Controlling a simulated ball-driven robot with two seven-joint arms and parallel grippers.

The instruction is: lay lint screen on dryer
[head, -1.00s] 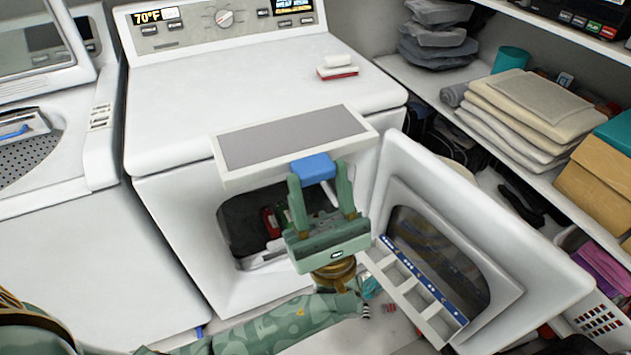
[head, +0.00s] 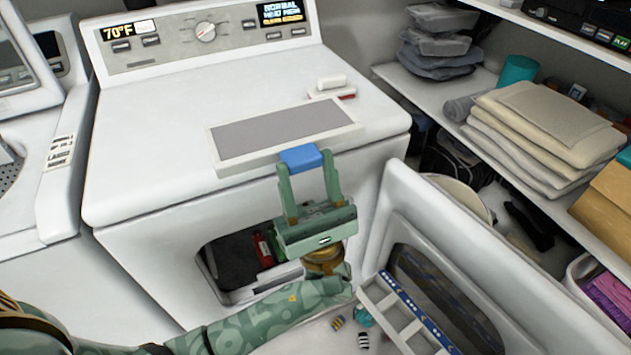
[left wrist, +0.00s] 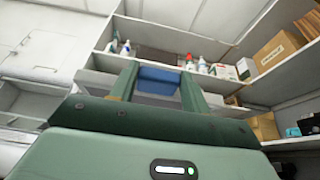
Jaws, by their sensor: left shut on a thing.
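The lint screen (head: 285,131) is a flat white frame with a grey mesh panel and a blue handle (head: 301,157). My left gripper (head: 307,172) is shut on the blue handle, which also shows between the fingers in the left wrist view (left wrist: 159,80). The screen is over the front part of the white dryer's top (head: 170,110), its near edge by the dryer's front edge. I cannot tell whether it touches the top. The dryer door (head: 405,205) hangs open at the right. My right gripper is not in view.
A white and red block-like item (head: 332,85) lies on the dryer top behind the screen. Shelves at the right hold folded towels (head: 545,125) and a teal cup (head: 517,70). A second white machine (head: 55,190) stands at the left. The dryer top's left part is clear.

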